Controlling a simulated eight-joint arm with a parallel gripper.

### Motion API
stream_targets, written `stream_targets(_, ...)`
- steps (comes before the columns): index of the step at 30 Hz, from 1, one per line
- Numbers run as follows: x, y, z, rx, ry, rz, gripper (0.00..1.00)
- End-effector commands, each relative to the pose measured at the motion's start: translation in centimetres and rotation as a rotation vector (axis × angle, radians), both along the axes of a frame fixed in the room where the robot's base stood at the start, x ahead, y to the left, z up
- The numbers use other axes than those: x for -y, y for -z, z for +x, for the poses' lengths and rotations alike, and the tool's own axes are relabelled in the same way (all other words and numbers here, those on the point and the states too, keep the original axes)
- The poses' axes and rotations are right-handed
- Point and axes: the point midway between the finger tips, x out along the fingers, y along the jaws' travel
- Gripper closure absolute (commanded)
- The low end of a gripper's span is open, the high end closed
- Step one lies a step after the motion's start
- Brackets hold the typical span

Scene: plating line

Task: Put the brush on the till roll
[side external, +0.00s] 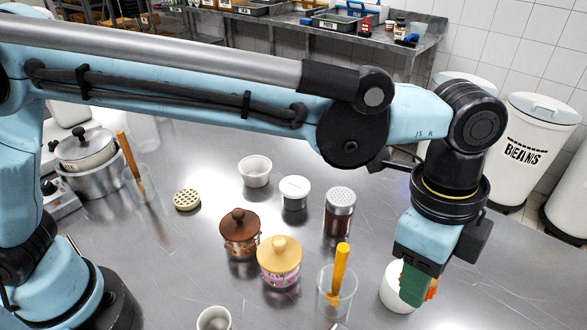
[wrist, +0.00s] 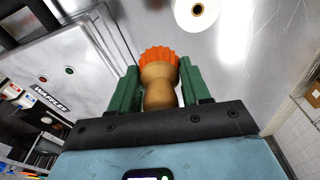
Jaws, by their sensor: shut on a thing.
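The brush (wrist: 158,85) has a turned wooden handle and orange bristles. In the wrist view it sits between the green fingers of my gripper (wrist: 157,92), which is shut on it. In the side view my gripper (side external: 416,286) is low over the right of the steel table, and only a bit of orange brush (side external: 432,289) shows past the fingers. The till roll (side external: 392,288) is a white cylinder standing on the table, partly hidden behind my gripper. In the wrist view the till roll (wrist: 208,17) shows its top and core beyond the bristles, apart from the brush in the picture.
A glass with a yellow-handled tool (side external: 337,285) stands left of the roll. Further left are a jar with a pale lid (side external: 279,260), a brown-lidded jar (side external: 240,234) and a metal-topped shaker (side external: 339,212). The table right of my gripper is clear.

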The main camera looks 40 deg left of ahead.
Motion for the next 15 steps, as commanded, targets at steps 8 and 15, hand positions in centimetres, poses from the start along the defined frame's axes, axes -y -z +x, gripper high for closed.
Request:
stream_targets(8,-1.4,3.2,5.3,0.0,-0.003,-0.001,0.88)
stream_targets(15,-1.8,4.5,6.7,0.0,-0.001,-0.001,0.88)
